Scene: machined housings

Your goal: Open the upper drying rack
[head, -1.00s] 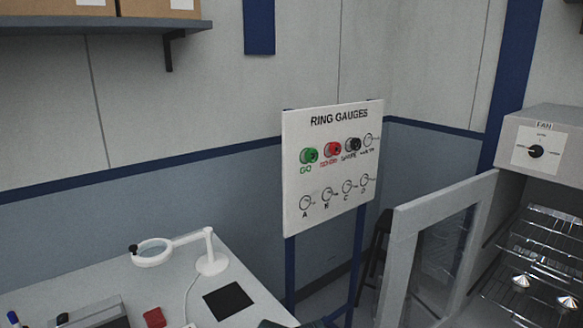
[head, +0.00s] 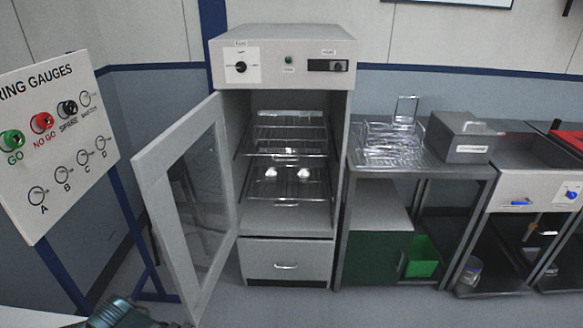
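The drying cabinet (head: 345,160) stands in the middle of the head view. Its framed glass door (head: 150,180) is swung open to the left. Inside, the upper drying rack (head: 290,133) is a wire shelf that looks empty. It appears to sit within the cabinet; I cannot tell whether it is pulled out at all. The lower drying rack (head: 290,190) carries two shiny metal parts (head: 271,174). Neither gripper's fingers show. A dark teal piece at the bottom left edge may be part of my arm.
A ring gauge board (head: 60,150) on blue legs stands at the left. A closed drawer (head: 287,264) is below the racks. Right of the cabinet, a metal bench (head: 440,174) holds a wire basket (head: 392,142) and a grey box (head: 462,138). Grey floor lies in front.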

